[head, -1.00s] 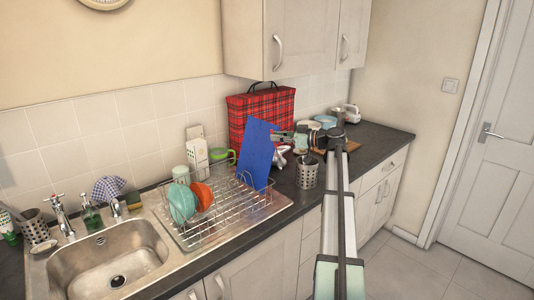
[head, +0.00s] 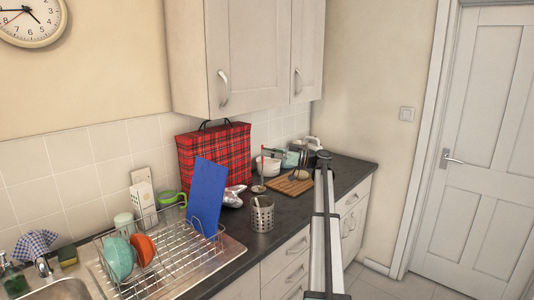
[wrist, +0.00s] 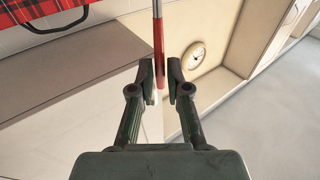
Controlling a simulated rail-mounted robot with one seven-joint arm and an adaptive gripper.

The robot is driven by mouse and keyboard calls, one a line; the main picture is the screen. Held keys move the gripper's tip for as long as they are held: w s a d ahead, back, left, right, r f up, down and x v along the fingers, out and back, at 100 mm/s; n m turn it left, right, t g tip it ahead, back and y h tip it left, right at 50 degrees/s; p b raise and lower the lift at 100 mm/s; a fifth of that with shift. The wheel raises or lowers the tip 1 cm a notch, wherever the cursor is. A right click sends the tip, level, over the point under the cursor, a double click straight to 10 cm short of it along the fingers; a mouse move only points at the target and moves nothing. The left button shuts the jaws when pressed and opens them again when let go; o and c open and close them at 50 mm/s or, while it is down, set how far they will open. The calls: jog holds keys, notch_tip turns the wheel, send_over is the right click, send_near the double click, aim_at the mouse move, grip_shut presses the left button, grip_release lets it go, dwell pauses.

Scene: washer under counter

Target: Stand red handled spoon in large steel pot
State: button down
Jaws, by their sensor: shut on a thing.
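The red handled spoon hangs upright in my gripper. Its red handle (head: 262,158) is at the top and its shaft runs down to a rounded end (head: 258,188) above or on the counter; I cannot tell whether it touches. My gripper (wrist: 161,73) is shut on the red handle (wrist: 158,52) in the wrist view, where the thin metal shaft runs off the top edge. A steel pot (head: 307,147) seems to stand at the back right of the counter, partly hidden by my arm. The spoon is left of it, apart from it.
A perforated steel utensil holder (head: 262,214) stands at the front edge. A wooden board (head: 288,186) and a white bowl (head: 268,168) are near the spoon. A blue board (head: 208,195) leans in the dish rack (head: 185,262). A red tartan bag (head: 222,150) stands by the wall.

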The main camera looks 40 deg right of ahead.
notch_tip(320, 180, down, 13)
jog(key=b, duration=0.8)
jog(key=shift+f, duration=0.15)
dwell(0.5)
jog(key=c, duration=1.1)
grip_release()
jog(key=shift+o, duration=0.2)
notch_tip(320, 180, up, 8)
dwell(0.3)
dwell(0.9)
